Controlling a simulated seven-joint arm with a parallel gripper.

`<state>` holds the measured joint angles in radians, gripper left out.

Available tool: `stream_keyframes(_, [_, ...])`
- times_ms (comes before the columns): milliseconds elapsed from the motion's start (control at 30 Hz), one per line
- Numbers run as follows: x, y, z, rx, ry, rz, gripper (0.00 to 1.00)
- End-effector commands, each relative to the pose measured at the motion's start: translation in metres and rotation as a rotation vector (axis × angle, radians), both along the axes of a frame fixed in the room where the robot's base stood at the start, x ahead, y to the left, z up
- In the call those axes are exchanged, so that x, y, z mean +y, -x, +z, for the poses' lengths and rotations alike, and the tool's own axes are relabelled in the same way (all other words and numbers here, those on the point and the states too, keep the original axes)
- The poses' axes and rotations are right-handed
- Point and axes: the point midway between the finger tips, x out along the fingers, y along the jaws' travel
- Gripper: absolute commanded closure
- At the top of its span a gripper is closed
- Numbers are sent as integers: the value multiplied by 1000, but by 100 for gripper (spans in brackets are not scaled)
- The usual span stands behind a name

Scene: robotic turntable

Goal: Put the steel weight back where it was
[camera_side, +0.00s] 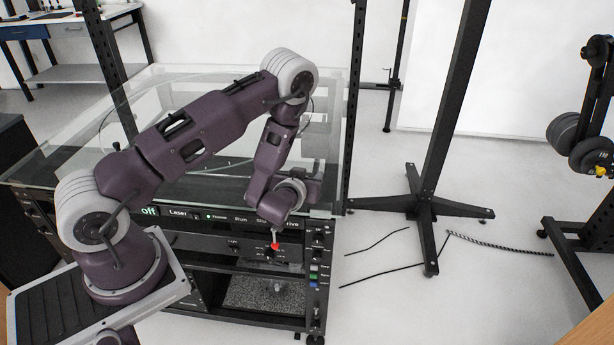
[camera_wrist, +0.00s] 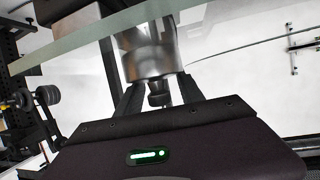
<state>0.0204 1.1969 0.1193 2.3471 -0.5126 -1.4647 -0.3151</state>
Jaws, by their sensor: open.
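The steel weight (camera_wrist: 150,55) is a shiny metal cylinder with a small knob (camera_wrist: 158,92) at its end nearest my gripper, in the wrist view. My gripper (camera_wrist: 158,88) is open, with one dark finger on each side of the knob. I cannot tell whether either finger touches it. In the side view, my wrist is low at the front right of the glass-covered bench, and I cannot make out my fingertips or the weight clearly there.
The bench has a clear glass cover (camera_side: 215,85) and a front control panel (camera_side: 225,218) with a lit "off" sign. A red knob (camera_side: 275,246) is below my wrist. A dark post stand (camera_side: 420,208) and a rack of weights (camera_side: 580,140) stand to the right.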

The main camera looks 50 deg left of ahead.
Motion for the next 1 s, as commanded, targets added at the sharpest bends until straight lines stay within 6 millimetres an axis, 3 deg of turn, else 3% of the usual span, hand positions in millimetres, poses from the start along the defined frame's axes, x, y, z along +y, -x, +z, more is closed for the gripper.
stream_keyframes(233, [-19, 24, 14, 2, -1, -4, 55])
stream_keyframes(500, [-17, 22, 72, -4, -1, -1, 55])
stream_keyframes(767, [-18, 22, 87, 3, 17, 0, 55])
stream_keyframes(867, [-32, 18, 105, 26, 113, -9, 55])
stream_keyframes(1000, [-81, 28, 159, 127, 324, -119, 55])
